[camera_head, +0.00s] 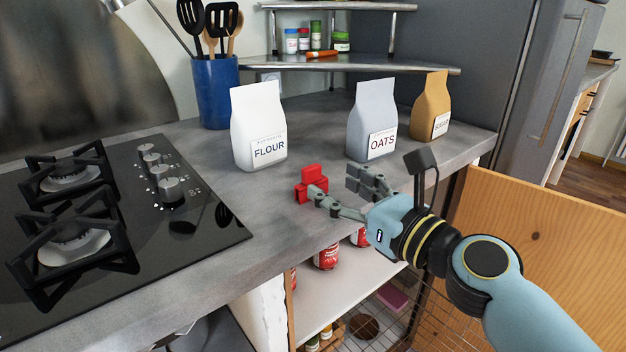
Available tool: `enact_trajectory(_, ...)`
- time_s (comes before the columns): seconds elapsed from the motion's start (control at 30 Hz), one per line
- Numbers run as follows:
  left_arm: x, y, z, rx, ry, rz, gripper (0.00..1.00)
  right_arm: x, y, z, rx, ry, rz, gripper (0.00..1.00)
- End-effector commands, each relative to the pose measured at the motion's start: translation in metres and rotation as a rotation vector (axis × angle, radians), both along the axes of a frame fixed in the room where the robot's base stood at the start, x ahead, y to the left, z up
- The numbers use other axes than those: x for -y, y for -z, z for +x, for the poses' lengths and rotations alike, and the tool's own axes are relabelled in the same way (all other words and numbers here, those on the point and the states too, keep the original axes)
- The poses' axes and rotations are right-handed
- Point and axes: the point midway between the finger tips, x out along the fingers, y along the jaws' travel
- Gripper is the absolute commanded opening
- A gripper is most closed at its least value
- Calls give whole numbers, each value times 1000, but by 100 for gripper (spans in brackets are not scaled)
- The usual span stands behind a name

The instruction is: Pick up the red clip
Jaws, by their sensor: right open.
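The red clip (310,178) stands on the grey counter near its front edge, in front of the flour and oats bags. My right gripper (335,187) comes in from the right and is open. One fingertip is at the clip's lower right side and overlaps it in the picture; I cannot tell whether it touches. The other finger is farther back, to the right of the clip. My left gripper is not in view.
A flour bag (258,125), an oats bag (372,118) and a brown sugar bag (430,106) stand behind. A black stove (190,225) lies left, with a blue utensil holder (215,92) behind. Red cans (327,255) sit on a shelf below.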

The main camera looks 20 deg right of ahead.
Motion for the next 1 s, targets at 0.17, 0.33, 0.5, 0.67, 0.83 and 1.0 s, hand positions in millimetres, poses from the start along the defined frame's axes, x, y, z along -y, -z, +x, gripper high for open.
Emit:
enact_trajectory(0.17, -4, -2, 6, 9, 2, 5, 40, -6, 0, 16, -1, 0, -1, 60)
enact_trajectory(0.33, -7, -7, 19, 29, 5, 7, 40, -13, -7, 38, 2, 0, -2, 60)
enact_trajectory(0.5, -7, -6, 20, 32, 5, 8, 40, -21, -7, 60, -1, -1, -4, 60)
enact_trajectory(0.67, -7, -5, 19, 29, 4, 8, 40, -23, -6, 65, -1, -1, -5, 60)
enact_trajectory(0.83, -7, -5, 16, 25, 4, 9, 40, -22, -7, 64, -1, -1, -5, 56)
enact_trajectory(1.0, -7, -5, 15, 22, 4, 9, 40, -22, -7, 64, -1, 0, -5, 33)
